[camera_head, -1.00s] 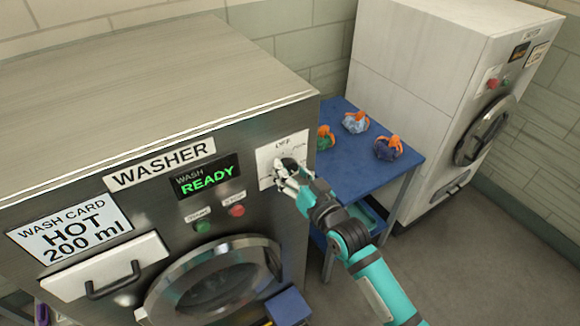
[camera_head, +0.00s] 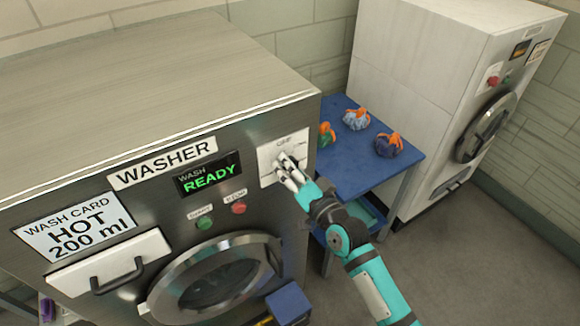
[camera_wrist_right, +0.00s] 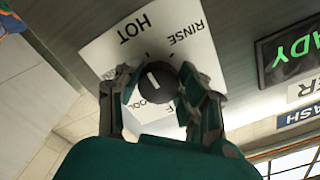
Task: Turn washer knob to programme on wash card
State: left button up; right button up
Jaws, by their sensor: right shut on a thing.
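The washer (camera_head: 150,75) has a wash card (camera_head: 75,229) reading HOT 200 ml and a display (camera_head: 207,174) reading WASH READY. My right gripper (camera_head: 287,168) is at the white dial plate (camera_head: 268,156) on the washer's front. In the right wrist view, its fingers (camera_wrist_right: 160,90) are shut around the round dark knob (camera_wrist_right: 156,84), which has a short white mark. HOT and RINSE are legible on the dial plate (camera_wrist_right: 112,58); the lower labels are partly hidden by the fingers. I cannot tell exactly which label the mark faces. My left gripper is out of view.
Green and red buttons (camera_head: 238,208) sit below the display, above the round door (camera_head: 212,284). A drawer handle (camera_head: 115,278) projects at left. A blue table (camera_head: 350,180) with several tied bags (camera_head: 389,145) stands between the washer and a second machine (camera_head: 420,90).

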jog(key=shift+f, duration=0.15)
jog(key=o, duration=1.2)
jog(key=shift+c, duration=0.2)
jog(key=shift+s, duration=0.1)
jog(key=v, duration=1.2)
